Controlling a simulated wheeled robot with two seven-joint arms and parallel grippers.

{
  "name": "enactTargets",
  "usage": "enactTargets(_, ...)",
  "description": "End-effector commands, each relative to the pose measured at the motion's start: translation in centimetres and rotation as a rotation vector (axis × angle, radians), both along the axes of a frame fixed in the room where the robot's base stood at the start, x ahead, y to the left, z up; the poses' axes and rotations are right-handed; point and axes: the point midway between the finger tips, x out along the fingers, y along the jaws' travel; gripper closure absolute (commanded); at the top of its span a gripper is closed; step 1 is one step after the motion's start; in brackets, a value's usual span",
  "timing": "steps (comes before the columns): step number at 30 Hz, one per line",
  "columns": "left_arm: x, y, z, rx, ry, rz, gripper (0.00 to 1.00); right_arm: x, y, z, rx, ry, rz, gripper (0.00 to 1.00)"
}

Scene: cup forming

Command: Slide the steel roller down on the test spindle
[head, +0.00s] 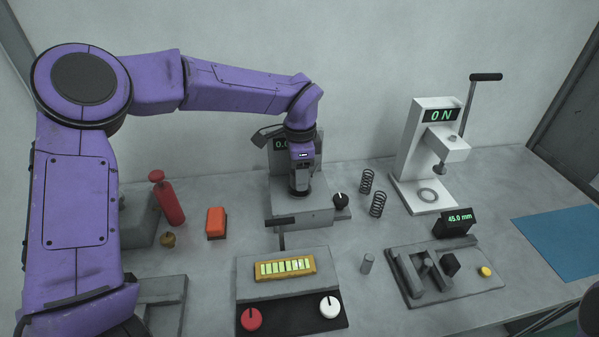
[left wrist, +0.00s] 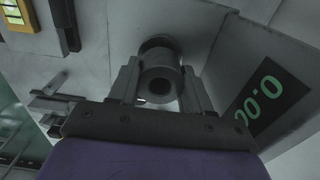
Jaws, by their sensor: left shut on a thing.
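My left gripper (head: 300,187) points down over the grey tester with the lit display (head: 281,143). In the left wrist view, the gripper's two fingers (left wrist: 160,88) are shut on the steel roller (left wrist: 160,70), a grey cylinder with a dark round bore facing the camera. A dark round part (left wrist: 157,42) shows just beyond the roller's far end. The test spindle cannot be made out; the gripper and roller cover that spot, so I cannot tell how far the roller is on it. My right gripper is not in view.
A black knob (head: 341,199) and coil springs (head: 367,181) stand right of the tester. The white lever press (head: 428,150) is farther right. A red bottle (head: 167,202) stands left.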

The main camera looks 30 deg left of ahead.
Motion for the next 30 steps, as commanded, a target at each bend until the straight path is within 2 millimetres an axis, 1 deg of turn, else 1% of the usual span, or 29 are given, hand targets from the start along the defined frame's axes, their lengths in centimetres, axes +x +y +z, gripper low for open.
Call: enactTargets(30, 0.0, 0.0, -1.6, -0.001, -0.001, 0.0, 0.84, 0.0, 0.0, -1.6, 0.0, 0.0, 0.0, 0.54)
